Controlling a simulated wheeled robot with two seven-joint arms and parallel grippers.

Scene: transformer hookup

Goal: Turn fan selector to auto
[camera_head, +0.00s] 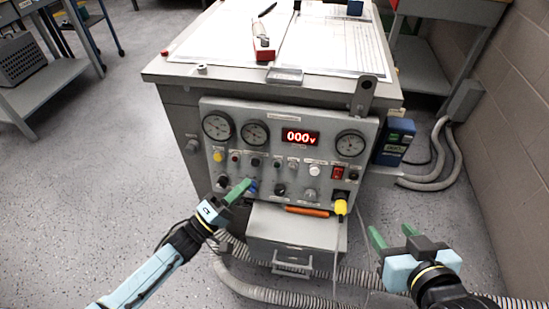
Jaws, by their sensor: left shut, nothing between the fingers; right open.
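The grey control panel (265,165) stands on the front of the cabinet, with gauges, a red "000v" display (300,137), and small knobs and buttons. Black knobs sit in its lower row, one at the left (223,182) and one near the middle (280,189). Their labels are too small to read, so I cannot tell which is the fan selector. My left gripper (242,188) is shut and empty, its green fingertips at the lower left of the panel beside a small blue part (252,187). I cannot tell if they touch. My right gripper (393,238) is open and empty, right of the drawer.
An orange-handled tool (306,211) lies on the drawer box (290,240). Grey corrugated hoses (270,291) run along the floor. A blue box (395,142) stands at the cabinet's right side.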

